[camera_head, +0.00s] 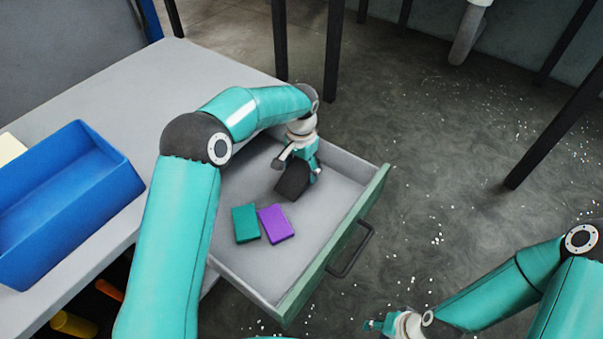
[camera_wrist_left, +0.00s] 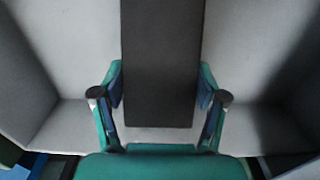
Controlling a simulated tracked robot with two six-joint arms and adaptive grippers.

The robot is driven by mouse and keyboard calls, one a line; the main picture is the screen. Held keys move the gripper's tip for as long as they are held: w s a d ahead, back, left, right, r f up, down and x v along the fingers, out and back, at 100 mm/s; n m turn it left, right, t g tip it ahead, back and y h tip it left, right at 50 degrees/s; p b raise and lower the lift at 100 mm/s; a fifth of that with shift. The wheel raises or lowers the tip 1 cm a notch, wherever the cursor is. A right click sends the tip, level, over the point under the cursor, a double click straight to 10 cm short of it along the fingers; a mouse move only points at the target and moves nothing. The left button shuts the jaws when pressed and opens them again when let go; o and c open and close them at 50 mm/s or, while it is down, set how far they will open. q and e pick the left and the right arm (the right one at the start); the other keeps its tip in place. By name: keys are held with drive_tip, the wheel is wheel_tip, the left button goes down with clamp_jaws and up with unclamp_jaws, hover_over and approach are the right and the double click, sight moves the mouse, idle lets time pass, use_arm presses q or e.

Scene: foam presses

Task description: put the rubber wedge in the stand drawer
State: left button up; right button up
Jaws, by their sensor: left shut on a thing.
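The dark rubber wedge (camera_head: 292,182) is between the fingers of my left gripper (camera_head: 297,171), which is shut on it. The wedge is inside the outline of the open stand drawer (camera_head: 303,248), near its far end. Whether it touches the drawer floor I cannot tell. In the left wrist view the wedge (camera_wrist_left: 160,62) is a long dark block, with a finger of the left gripper (camera_wrist_left: 160,82) on each side. My right gripper (camera_head: 376,325) is at the bottom edge of the head view, outside the drawer and small; its jaws are unclear.
A green block (camera_head: 246,224) and a purple block (camera_head: 276,223) lie side by side on the drawer floor. A blue bin (camera_head: 105,215) stands on the grey table top (camera_head: 130,85) at left. The drawer handle (camera_head: 352,252) sticks out over the floor.

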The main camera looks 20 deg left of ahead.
sight(301, 167)
use_arm(q)
wheel_tip(301, 167, down, 2)
drive_tip(key=shift+f, duration=0.2)
drive_tip(key=o, duration=1.3)
drive_tip(key=shift+o, duration=0.2)
wheel_tip(301, 167, up, 12)
drive_tip(key=shift+r, duration=0.1)
